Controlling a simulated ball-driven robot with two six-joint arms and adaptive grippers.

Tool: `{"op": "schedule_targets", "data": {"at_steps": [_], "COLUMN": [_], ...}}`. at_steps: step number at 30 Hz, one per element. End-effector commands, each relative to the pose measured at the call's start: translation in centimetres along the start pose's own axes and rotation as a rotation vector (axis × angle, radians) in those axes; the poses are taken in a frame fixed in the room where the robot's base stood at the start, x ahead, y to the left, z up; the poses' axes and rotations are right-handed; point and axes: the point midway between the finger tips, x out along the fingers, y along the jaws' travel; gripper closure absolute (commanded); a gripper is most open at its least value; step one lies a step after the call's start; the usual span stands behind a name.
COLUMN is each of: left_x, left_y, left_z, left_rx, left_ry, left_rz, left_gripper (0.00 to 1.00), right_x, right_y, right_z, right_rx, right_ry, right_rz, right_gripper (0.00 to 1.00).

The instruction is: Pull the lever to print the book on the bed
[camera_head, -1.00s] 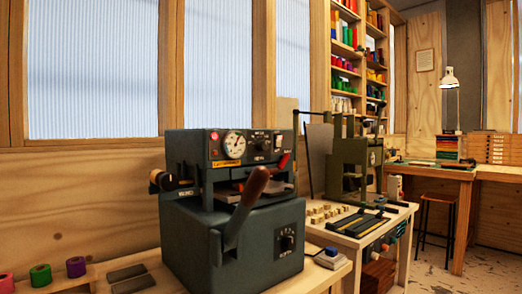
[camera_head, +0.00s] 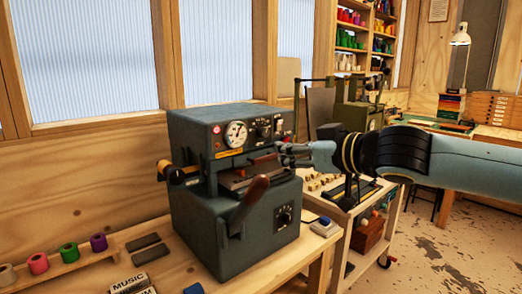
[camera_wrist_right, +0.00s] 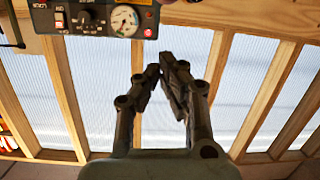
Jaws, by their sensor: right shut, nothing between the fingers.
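The dark grey press (camera_head: 205,215) stands on the wooden bench. Its lever (camera_head: 250,197), with a brown handle, slants up at the front. A flat bed (camera_head: 240,181) shows in the press opening; a reddish-brown piece lies above it, and I cannot tell whether it is the book. My right gripper (camera_head: 284,155) is shut and empty, beside the press's upper right front, above and right of the lever and apart from its handle. In the right wrist view its fingers (camera_wrist_right: 161,68) are together, with the press's gauge panel (camera_wrist_right: 95,20) at the top. My left gripper is not in view.
Foil rolls (camera_head: 69,253) sit on a rack at the lower left, near dark flat blocks (camera_head: 147,247) and lettered labels (camera_head: 132,285). A second, green machine (camera_head: 357,117) stands on a side table behind my right arm.

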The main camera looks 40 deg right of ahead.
Motion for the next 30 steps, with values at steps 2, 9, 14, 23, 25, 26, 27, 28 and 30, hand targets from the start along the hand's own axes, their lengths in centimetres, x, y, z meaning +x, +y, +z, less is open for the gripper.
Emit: {"op": "schedule_targets", "data": {"at_steps": [2,9,14,23,25,26,27,28,30], "left_x": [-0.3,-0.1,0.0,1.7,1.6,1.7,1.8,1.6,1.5], "left_y": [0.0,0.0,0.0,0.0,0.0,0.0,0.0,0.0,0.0], "left_z": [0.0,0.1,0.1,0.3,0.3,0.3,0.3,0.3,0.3], "left_rx": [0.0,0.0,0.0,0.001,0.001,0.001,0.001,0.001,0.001], "left_ry": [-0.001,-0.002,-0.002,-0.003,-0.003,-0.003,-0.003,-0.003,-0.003], "left_rz": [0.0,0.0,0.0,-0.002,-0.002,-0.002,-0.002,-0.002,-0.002], "left_gripper": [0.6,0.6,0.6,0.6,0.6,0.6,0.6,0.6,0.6], "right_x": [-0.3,-0.4,-0.2,2.7,3.8,4.3,4.9,5.5,6.8], "right_y": [-0.6,-0.7,-0.7,-0.7,-0.6,-0.7,-0.8,-0.8,-0.8], "right_z": [-1.1,-1.1,-1.1,-1.0,-1.1,-1.2,-1.2,-1.3,-1.3], "right_rx": [-0.001,0.0,0.0,0.01,0.011,0.012,0.012,0.013,0.013], "right_ry": [0.01,0.013,0.013,0.018,0.016,0.018,0.018,0.017,0.016], "right_rz": [-0.014,-0.017,-0.014,-0.014,-0.009,-0.011,-0.016,-0.014,-0.013], "right_gripper": [1.0,1.0,1.0,1.0,1.0,1.0,1.0,1.0,1.0]}}
